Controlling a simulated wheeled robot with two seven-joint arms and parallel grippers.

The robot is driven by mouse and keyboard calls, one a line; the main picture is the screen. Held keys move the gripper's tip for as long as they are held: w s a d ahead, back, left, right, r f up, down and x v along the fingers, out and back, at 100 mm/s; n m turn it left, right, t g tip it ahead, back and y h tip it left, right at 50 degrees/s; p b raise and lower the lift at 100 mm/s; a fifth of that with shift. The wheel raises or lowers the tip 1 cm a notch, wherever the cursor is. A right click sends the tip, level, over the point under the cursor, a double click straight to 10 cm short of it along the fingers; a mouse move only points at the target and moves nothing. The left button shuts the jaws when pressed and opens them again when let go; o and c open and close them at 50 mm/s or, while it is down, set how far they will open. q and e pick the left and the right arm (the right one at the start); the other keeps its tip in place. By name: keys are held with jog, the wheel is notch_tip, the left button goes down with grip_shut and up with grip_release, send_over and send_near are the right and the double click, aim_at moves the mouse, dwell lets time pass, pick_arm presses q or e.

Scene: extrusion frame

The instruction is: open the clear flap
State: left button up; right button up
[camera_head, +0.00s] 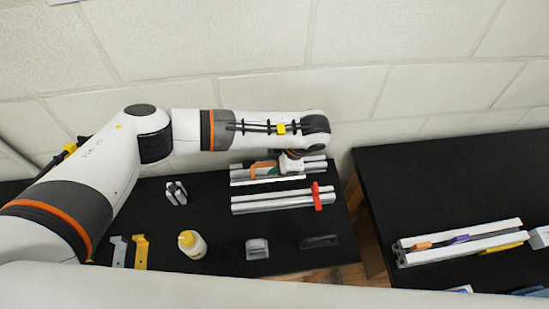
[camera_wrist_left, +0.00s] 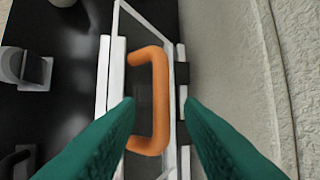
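The clear flap (camera_wrist_left: 142,92) is a see-through pane between pale rails, and I cannot tell whether it is fully closed. Its orange handle (camera_wrist_left: 160,90) is a U-shaped bar, also visible in the head view (camera_head: 262,168) on the far rail frame by the wall. My left gripper (camera_wrist_left: 157,105) is open, its two green fingers on either side of the handle's lower part, with visible gaps. In the head view my left gripper (camera_head: 291,163) is over the right part of that frame, its fingers mostly hidden. My right gripper is not in view.
A nearer rail (camera_head: 270,203) carries a red clamp (camera_head: 317,196). A bottle (camera_head: 192,244), yellow bracket (camera_head: 140,252), grey block (camera_head: 257,249) and dark handle (camera_head: 319,241) lie on the black table. The pale wall (camera_head: 270,60) is close behind. A second black table (camera_head: 430,180) stands right.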

pick_arm(q)
jog(key=shift+c, duration=0.5)
grip_shut()
jog(key=shift+g, duration=0.7)
jog(key=w+b, duration=0.1)
jog(key=b, duration=0.1)
jog(key=w+b, duration=0.2)
jog(key=b, duration=0.1)
jog(key=w+a+r+b, duration=0.1)
jog(key=b, duration=0.2)
jog(key=shift+w+r, duration=0.1)
jog(key=shift+w, duration=0.2)
jog(key=shift+o, duration=0.5)
grip_release()
